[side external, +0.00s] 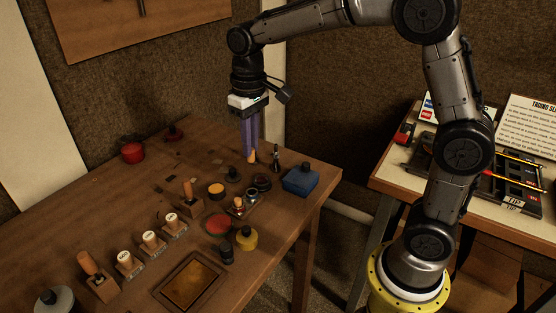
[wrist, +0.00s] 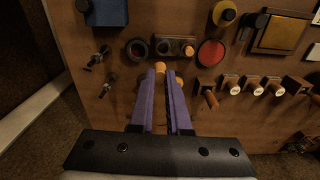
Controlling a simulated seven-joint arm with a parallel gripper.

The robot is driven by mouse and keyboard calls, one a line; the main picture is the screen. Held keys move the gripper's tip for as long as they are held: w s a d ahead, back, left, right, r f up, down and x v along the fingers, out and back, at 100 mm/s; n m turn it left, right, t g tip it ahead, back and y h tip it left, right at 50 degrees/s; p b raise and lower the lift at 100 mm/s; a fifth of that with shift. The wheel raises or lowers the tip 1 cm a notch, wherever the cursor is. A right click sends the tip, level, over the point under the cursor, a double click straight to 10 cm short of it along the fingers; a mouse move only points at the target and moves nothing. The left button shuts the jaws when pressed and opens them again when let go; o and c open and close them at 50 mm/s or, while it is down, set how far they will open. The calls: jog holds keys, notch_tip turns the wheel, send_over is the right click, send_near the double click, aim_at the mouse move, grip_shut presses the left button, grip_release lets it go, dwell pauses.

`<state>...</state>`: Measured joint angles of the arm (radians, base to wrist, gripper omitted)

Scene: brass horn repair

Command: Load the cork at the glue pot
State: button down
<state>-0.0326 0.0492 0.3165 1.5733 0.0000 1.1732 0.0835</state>
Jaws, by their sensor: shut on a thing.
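My gripper (side external: 251,148), with long purple fingers, points down over the right part of the wooden bench. It is shut on a small tan-orange cork (side external: 251,156) at its fingertips. The cork also shows between the fingertips in the wrist view (wrist: 160,67). A low round pot with an amber top (side external: 216,190), possibly the glue pot, stands on the bench left of the gripper. In the wrist view the right finger partly hides this pot (wrist: 180,81). I cannot tell whether the cork has glue on it.
Close by are a knobbed dark pot (side external: 233,174), a dark ring (side external: 262,184), a blue box (side external: 300,180), a red disc (side external: 217,225) and a yellow pot (side external: 246,239). A wooden handle (wrist: 209,97) stands upright.

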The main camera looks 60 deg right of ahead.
jog(key=w+a+f, duration=0.3)
jog(key=w+a, duration=0.1)
jog(key=w, duration=0.5)
jog(key=shift+n, duration=0.3)
jog(key=shift+s+a+f, duration=0.1)
jog(key=shift+f, duration=1.3)
jog(key=shift+s+f, duration=0.1)
jog(key=shift+f, duration=1.25)
jog(key=shift+f, duration=0.5)
notch_tip(320, 180, up, 7)
dwell(0.3)
